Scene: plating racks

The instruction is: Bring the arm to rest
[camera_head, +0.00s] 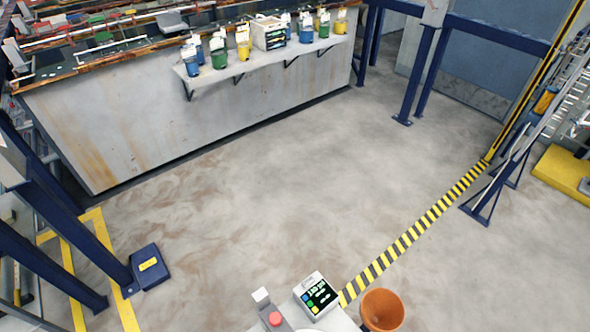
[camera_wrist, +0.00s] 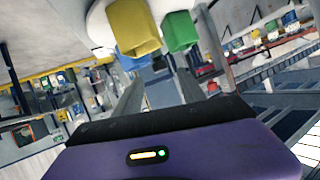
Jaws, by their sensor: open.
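My gripper (camera_wrist: 170,65) shows in the wrist view, with its purple body along the bottom and its grey fingers reaching upward. The fingers are apart, and I see nothing held between them. A yellow container (camera_wrist: 133,27) and a green container (camera_wrist: 180,31) are at the top of this view, by a white rounded surface (camera_wrist: 98,22). A blue piece beside them is partly hidden. I cannot tell how far they are from the fingers. My gripper does not show in the head view.
A long grey tank (camera_head: 180,110) carries a shelf with several coloured pots (camera_head: 219,52). An orange cup (camera_head: 382,310) and a small display box (camera_head: 316,296) are at the bottom. Blue posts (camera_head: 420,70) stand right. A blue floor box (camera_head: 149,266) sits left. The middle floor is clear.

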